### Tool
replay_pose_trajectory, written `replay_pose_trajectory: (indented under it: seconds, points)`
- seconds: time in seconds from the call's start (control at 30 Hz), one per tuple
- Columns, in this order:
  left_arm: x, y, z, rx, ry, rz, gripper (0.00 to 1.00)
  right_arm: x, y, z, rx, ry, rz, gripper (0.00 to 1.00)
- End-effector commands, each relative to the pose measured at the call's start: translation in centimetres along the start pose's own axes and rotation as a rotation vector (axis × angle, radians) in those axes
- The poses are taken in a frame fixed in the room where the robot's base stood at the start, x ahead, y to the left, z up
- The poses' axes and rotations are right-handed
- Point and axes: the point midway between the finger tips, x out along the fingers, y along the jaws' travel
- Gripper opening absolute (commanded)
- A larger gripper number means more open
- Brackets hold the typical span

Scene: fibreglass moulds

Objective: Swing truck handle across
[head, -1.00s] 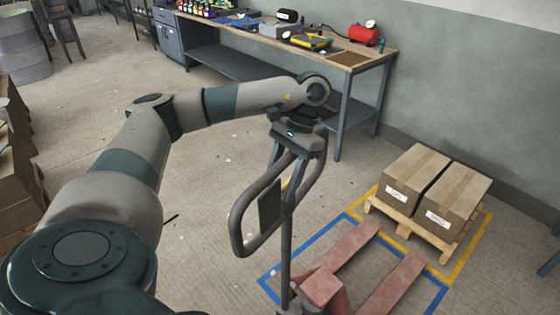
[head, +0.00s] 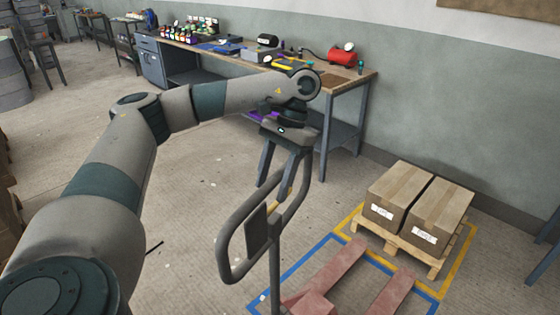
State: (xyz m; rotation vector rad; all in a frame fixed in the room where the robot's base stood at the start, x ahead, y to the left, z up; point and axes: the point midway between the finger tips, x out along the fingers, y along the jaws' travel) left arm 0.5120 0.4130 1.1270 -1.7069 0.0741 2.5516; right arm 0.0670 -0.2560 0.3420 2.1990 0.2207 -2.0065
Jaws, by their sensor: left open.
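The pallet truck's handle is a dark upright loop (head: 226,255) on a thin shaft (head: 275,275), in the lower middle of the head view. The truck's red forks (head: 335,262) extend from its base toward the upper right. My left gripper (head: 277,183) is open and points down at the top of the loop. Its two fingers overlap the upper part of the loop in the picture; I cannot tell whether they touch it. The truck's base is cut off by the bottom edge. My right gripper is not in view.
Two cardboard boxes (head: 438,212) sit on a wooden pallet (head: 400,245) inside yellow floor tape (head: 462,250). Blue tape (head: 296,265) surrounds the forks. A workbench (head: 350,84) with tools and a red compressor (head: 341,57) stands behind. The floor left of the handle is mostly clear.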

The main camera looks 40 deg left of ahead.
Motion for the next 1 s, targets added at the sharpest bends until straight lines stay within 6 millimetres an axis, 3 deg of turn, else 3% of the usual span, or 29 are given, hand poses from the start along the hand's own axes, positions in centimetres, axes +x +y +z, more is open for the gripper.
replay_pose_trajectory:
  seconds: [0.43,1.0]
  points:
    - [-4.7,0.0,-0.3,0.001,0.002,0.0,0.48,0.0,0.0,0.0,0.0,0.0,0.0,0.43]
    - [-5.5,0.0,-0.3,0.001,0.001,0.0,0.48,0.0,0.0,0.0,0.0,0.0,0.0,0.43]
